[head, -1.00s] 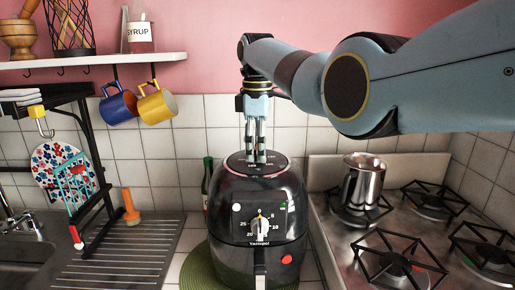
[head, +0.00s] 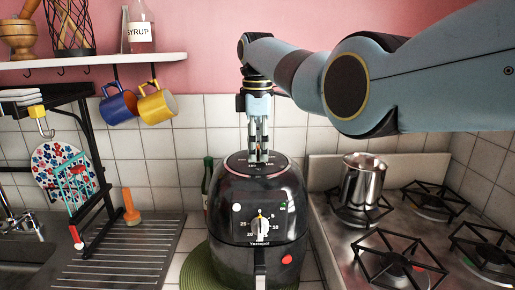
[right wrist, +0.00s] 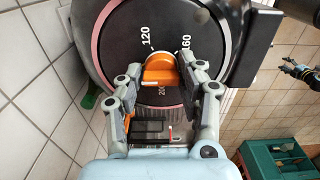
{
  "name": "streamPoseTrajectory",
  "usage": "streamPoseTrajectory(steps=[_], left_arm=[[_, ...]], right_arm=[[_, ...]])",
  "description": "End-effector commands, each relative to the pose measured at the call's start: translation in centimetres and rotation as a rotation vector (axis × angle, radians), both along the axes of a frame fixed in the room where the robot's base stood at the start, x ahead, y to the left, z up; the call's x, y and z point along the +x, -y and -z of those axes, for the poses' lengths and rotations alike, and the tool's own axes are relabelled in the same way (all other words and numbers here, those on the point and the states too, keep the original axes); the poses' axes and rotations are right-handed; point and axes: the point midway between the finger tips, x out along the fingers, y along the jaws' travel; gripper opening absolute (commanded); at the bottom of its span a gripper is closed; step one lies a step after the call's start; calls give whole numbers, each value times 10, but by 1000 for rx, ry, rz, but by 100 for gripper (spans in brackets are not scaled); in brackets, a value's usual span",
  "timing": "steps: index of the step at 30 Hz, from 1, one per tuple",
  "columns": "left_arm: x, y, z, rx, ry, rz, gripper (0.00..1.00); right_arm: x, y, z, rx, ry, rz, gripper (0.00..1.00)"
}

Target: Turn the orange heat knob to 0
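The black air fryer (head: 225,215) stands on the counter. Its flat round top carries a dial with numbers, among them 120 and 160. The orange heat knob (right wrist: 158,70) sits in the middle of this dial and shows in the right wrist view; its pointer direction is hard to tell. My right gripper (head: 259,158) points straight down onto the fryer's top. In the right wrist view its fingertips (right wrist: 161,73) sit against both sides of the knob and appear shut on it. The fingers hide the knob in the head view.
A separate front dial (head: 259,226) is on the fryer's face, above its handle (head: 260,262). A steel pot (head: 363,183) stands on the stove (head: 330,240) at right. A green bottle (head: 207,180) stands behind the fryer; a dish rack (head: 95,200) is at left.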

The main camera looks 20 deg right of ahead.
Motion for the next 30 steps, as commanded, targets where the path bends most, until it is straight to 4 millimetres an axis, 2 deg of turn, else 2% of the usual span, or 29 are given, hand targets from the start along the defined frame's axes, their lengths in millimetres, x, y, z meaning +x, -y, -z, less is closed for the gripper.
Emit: streamPoseTrajectory(steps=[1, 4, 14, 17, 24, 30], left_arm=[[0, 0, 0, 0, 0, 0, 40], [0, 0, 0, 0, 0, 0, 40], [-1, -1, 0, 1, -1, 0, 40], [-1, -1, 0, 1, -1, 0, 40], [0, 0, 0, 0, 0, 0, 40], [0, 0, 0, 0, 0, 0, 40]], right_arm=[[0, 0, -1, 0, 1, 0, 46], [0, 0, 0, 0, -1, 0, 59], [0, 0, -4, 0, -2, 1, 59], [0, 0, -17, 0, 0, 1, 59], [0, 0, -71, 0, 1, 1, 59], [0, 0, -106, 0, -1, 1, 59]])
